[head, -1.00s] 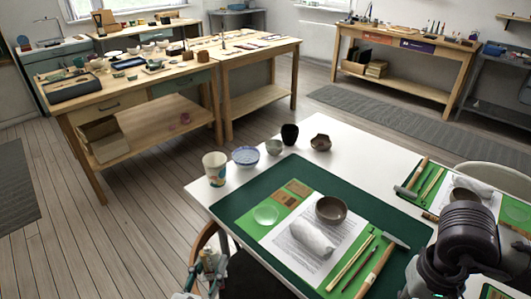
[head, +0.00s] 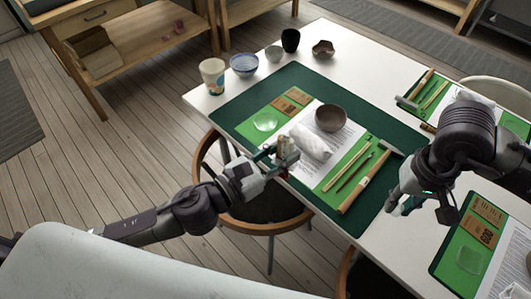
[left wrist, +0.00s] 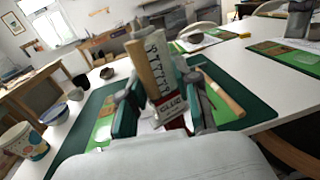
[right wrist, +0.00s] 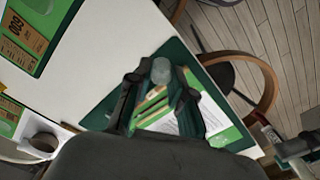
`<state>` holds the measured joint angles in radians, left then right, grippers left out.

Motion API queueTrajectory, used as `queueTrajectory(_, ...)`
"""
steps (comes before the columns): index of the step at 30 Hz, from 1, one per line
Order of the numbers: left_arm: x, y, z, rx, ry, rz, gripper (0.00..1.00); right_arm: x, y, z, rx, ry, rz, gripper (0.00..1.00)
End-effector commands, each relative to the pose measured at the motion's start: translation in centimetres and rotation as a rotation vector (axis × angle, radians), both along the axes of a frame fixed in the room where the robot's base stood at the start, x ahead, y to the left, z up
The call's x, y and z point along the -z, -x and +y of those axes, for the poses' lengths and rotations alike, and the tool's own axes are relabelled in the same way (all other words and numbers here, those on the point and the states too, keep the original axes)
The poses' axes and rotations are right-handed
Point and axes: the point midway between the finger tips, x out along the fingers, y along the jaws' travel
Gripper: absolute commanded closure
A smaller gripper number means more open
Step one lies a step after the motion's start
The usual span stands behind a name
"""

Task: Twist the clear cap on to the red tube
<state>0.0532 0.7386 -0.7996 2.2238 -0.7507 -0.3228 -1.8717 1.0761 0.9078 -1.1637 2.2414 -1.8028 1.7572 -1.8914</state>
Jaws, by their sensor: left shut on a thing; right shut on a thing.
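The tube (left wrist: 158,75), pale with dark lettering and a red band, stands roughly upright between the fingers of my left gripper (left wrist: 165,98), which is shut on it. In the head view, my left gripper (head: 280,158) holds the tube (head: 286,147) over the near left edge of the green mat. My right gripper (head: 398,204) is over the right part of the table, apart from the tube. In the right wrist view, my right gripper (right wrist: 158,88) is shut on the clear cap (right wrist: 162,70), a small translucent piece at its fingertips.
A paper cup (head: 212,76) and several bowls stand at the table's far left. A chair (head: 262,215) stands at the near edge.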

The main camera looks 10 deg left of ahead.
Motion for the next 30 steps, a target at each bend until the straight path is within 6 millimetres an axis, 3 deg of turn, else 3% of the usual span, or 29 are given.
queueTrajectory(17,0.0,-0.2,-0.4,0.022,-0.001,0.002,1.00,-0.3,-0.6,0.7,0.000,-0.001,-0.001,0.89)
queueTrajectory(23,0.0,-0.2,-0.4,0.022,-0.001,0.001,1.00,-2.6,-3.6,4.7,0.005,-0.003,-0.005,0.89)
queueTrajectory(30,0.0,-0.2,-0.4,0.021,-0.001,0.001,1.00,-7.6,-6.9,12.2,0.004,-0.002,-0.005,0.89)
